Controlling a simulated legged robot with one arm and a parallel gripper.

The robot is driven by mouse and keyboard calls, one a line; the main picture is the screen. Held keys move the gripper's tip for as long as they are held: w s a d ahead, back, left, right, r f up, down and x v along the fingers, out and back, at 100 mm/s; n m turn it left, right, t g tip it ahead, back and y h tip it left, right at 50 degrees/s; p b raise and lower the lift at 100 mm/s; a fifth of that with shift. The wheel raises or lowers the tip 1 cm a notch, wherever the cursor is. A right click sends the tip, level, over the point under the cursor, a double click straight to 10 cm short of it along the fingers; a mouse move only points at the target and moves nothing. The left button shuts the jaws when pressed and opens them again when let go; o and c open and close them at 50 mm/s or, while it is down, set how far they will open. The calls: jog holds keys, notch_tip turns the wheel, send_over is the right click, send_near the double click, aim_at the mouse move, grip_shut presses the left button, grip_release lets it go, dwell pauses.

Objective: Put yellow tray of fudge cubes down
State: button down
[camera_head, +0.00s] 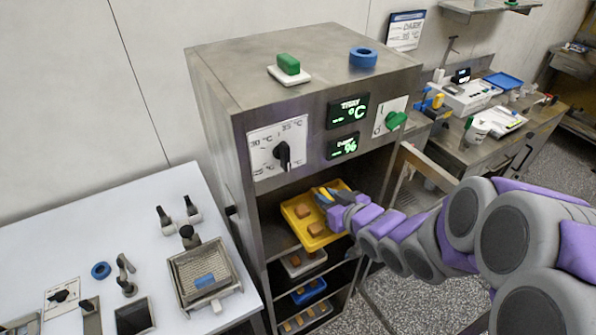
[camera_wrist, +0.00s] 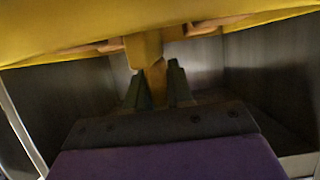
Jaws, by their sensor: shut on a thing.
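The yellow tray (camera_head: 291,217) with several brown fudge cubes is at the open front of the steel cabinet, above the lower shelves. It looks tilted in the head view. My gripper (camera_head: 328,195) is at the tray's right side. In the wrist view the yellow tray (camera_wrist: 60,35) fills the top of the picture, and my gripper (camera_wrist: 157,85) is shut on a yellow tab hanging below it. Whether the tray touches a shelf is hidden.
The steel cabinet (camera_head: 222,110) holds lower trays, including a white tray (camera_head: 303,263) and a blue tray (camera_head: 308,291). Its wooden-edged door (camera_head: 428,165) stands open on the right, close to my arm. A white bench (camera_head: 60,245) stands left.

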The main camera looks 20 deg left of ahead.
jog(key=shift+w+a+r+p, duration=0.1)
jog(key=shift+a+r+p, duration=0.1)
jog(key=shift+a+p, duration=0.25)
jog(key=w+a, duration=0.9)
jog(key=a, duration=0.1)
jog(key=f, duration=0.4)
jog(key=f+b, duration=0.1)
jog(key=f, duration=0.2)
jog(key=shift+w+d+f, duration=0.1)
jog(key=shift+d, duration=0.3)
jog(key=shift+w+a+f, duration=0.15)
jog(key=shift+a, duration=0.3)
jog(key=c, duration=1.3)
grip_release()
jog(key=shift+c, duration=0.2)
jog(key=o, duration=0.3)
jog(key=shift+d, duration=0.4)
jog(key=shift+o, duration=0.2)
